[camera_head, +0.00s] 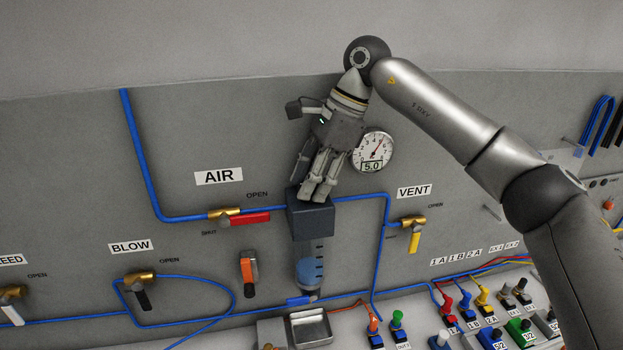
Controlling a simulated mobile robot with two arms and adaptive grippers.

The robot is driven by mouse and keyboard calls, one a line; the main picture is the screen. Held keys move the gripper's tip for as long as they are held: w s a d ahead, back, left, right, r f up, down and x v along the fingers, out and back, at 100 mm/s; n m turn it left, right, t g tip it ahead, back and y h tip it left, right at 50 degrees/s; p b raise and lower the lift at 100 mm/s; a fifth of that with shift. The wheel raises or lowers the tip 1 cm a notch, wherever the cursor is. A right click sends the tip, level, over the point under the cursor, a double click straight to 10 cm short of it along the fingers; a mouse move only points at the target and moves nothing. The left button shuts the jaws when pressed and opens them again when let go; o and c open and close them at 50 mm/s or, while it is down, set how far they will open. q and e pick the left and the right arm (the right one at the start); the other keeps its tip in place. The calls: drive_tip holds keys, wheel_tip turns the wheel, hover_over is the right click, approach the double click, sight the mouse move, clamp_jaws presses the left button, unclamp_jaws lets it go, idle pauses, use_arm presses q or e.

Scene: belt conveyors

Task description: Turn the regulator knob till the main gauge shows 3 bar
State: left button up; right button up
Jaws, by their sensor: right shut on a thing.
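The main gauge (373,149) is a round white dial on the wall, partly covered at its left by my gripper. The knob itself is hidden by the fingers. My left gripper is not in view.
The AIR valve with a red handle (250,219) is left of the regulator. The VENT valve with a yellow handle (414,241) is to its right. Blue hoses run along the wall. A metal tray (310,328) and several coloured fittings stand below.

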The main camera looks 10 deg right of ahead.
drive_tip(key=o, duration=1)
drive_tip(key=shift+r, duration=0.1)
drive_tip(key=shift+v, duration=4)
drive_tip(key=shift+s, duration=0.1)
